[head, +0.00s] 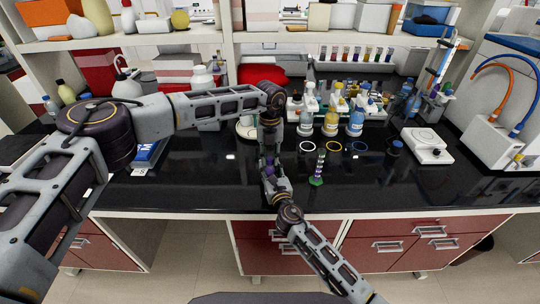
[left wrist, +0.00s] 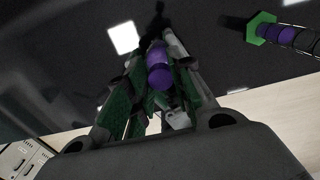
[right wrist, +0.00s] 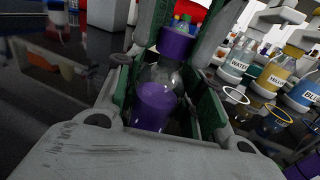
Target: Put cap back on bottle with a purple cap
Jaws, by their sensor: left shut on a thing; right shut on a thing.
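The bottle (right wrist: 157,104) is clear with purple liquid. In the right wrist view it stands between the green pads of my right gripper (right wrist: 165,82), which is shut on it. The purple cap (right wrist: 177,42) is over the bottle's neck; whether it is seated or only held there I cannot tell. My left gripper (left wrist: 158,80) is shut on the purple cap (left wrist: 160,74) in the left wrist view. In the head view my left gripper (head: 267,146) is above my right gripper (head: 269,176), over the counter, and they mostly hide bottle and cap.
A white device (head: 426,143) is farther right. The front counter is mostly clear.

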